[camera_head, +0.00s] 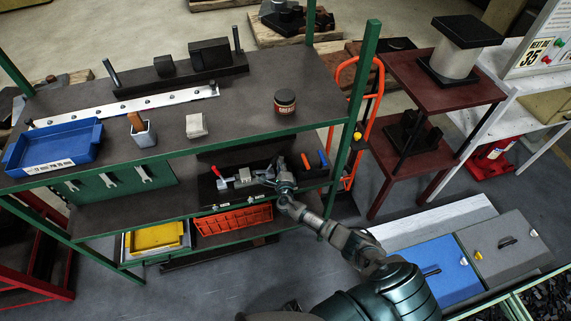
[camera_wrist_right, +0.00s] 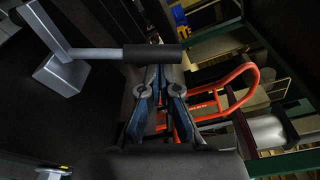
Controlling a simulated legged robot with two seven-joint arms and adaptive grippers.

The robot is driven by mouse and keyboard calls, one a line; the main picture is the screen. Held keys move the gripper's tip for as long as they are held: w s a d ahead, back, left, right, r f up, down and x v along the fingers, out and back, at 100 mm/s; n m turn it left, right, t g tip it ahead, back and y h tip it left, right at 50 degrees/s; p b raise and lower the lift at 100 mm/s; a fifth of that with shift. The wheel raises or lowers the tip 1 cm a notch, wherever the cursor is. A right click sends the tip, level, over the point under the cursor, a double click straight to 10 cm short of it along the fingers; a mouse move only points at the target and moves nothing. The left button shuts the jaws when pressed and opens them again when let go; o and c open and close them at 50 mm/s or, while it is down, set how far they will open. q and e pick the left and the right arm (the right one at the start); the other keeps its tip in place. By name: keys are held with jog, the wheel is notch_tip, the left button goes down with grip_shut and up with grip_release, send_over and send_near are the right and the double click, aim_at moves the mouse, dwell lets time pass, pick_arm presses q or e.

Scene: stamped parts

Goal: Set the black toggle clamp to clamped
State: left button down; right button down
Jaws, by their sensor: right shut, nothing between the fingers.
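The black toggle clamp shows in the right wrist view as a black cylindrical grip (camera_wrist_right: 153,57) on a bent grey metal lever, beside a grey metal block (camera_wrist_right: 60,75). The grip lies sideways across the picture. In the head view the clamp is small and partly hidden by my right gripper (camera_head: 281,168), on the middle shelf. In the wrist view my right gripper (camera_wrist_right: 160,74) is shut and empty, with its fingertips right at the grip's lower edge. I cannot tell whether they touch it. My left gripper is not in view.
Clamps with a red handle (camera_head: 215,171), an orange handle (camera_head: 305,162) and a blue handle (camera_head: 323,158) are close on the same shelf. The green-framed top shelf (camera_head: 250,115) lies above. An orange crate (camera_head: 233,220) sits below. An orange hand truck (camera_head: 363,110) stands right.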

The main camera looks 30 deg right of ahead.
jog(key=shift+w+a+r+n+p, duration=0.2)
jog(key=shift+a+r+n+p, duration=0.15)
jog(key=shift+a+p, duration=0.25)
jog(key=shift+w+a+r+n+p, duration=0.2)
jog(key=shift+a+n+p, duration=0.25)
jog(key=shift+a, duration=0.15)
jog(key=shift+d, duration=0.1)
